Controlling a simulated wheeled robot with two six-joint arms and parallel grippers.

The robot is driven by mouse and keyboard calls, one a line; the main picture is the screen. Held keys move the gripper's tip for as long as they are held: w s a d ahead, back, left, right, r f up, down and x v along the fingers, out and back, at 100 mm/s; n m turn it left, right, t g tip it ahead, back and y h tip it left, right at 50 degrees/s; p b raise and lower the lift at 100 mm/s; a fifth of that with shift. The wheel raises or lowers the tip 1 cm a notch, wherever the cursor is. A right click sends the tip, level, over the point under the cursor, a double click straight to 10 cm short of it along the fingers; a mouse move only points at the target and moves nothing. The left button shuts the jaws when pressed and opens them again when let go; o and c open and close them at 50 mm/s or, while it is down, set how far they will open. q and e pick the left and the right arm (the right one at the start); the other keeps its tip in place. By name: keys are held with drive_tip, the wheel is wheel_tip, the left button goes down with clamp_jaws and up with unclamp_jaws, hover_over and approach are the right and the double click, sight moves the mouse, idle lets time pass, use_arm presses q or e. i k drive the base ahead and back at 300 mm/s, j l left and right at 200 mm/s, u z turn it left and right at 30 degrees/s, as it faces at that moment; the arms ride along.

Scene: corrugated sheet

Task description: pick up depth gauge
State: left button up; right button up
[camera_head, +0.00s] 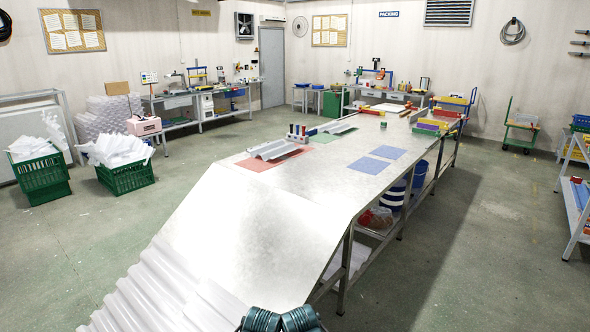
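I cannot make out a depth gauge in this view. A small rack of tools with coloured handles (298,133) stands on the long metal table (335,180), and its tools are too small to tell apart. A corrugated sheet piece (274,150) lies on a red mat (258,166) beside the rack. Another light sheet piece (340,129) lies on a green mat (322,138) behind it. Neither of my grippers can be seen. Only dark ribbed parts, which seem to be mine, show at the bottom edge.
Two blue mats (368,165) (387,152) lie bare on the right of the table. A sloped metal chute and corrugated sheets (165,290) fill the near end. Coloured bins (428,128) stand at the far end. Green crates (125,178) of white sheets are left.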

sight(315, 131)
drive_tip(key=i+l+z, duration=0.6)
drive_tip(key=i+z, duration=0.25)
drive_tip(key=i+l+z, duration=0.15)
drive_tip(key=i+z, duration=0.15)
drive_tip(key=z, duration=0.15)
drive_tip(key=i+z, duration=0.1)
drive_tip(key=i, duration=12.6)
drive_tip(key=l, duration=0.15)
